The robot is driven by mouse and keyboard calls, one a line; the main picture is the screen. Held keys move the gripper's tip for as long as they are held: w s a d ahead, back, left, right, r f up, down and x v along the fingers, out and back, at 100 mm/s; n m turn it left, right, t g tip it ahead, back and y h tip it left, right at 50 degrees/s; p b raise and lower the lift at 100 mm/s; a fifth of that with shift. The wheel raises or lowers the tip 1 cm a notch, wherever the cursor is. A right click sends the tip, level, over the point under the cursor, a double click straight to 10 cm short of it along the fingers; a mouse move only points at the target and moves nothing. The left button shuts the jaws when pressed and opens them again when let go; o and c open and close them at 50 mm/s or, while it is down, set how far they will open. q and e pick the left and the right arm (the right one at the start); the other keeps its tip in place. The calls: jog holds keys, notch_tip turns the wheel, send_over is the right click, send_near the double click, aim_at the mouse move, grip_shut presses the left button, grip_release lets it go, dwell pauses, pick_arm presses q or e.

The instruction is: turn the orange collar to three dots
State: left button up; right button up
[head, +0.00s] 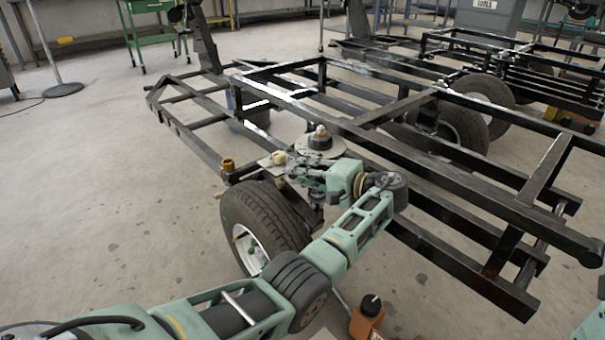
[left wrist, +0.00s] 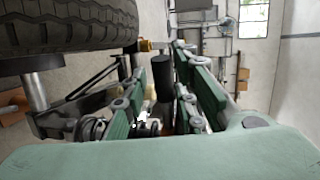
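A small orange-brown ring-shaped part (head: 227,166), likely the collar, stands on the frame's side rail, left of my left gripper in the head view. A small orange part (left wrist: 146,45) also shows beyond the fingertips in the left wrist view; I cannot tell if it is the same one. No dots can be made out. My left gripper (head: 287,166) is above the tyre, apart from the orange-brown part. In the left wrist view its two green fingers stand apart, with a dark upright cylinder (left wrist: 161,76) showing in the gap. No contact with it is clear. My right gripper is not in view.
A tyre (head: 262,219) stands below my left gripper. The black chassis frame (head: 335,122) fills the middle and right. A round plate with a dark knob (head: 320,141) sits just behind the gripper. An orange block (head: 366,322) stands at the front.

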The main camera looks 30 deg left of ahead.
pick_arm(q)
jog(key=shift+o, duration=0.5)
jog(key=shift+r, duration=0.1)
jog(key=v, duration=1.2)
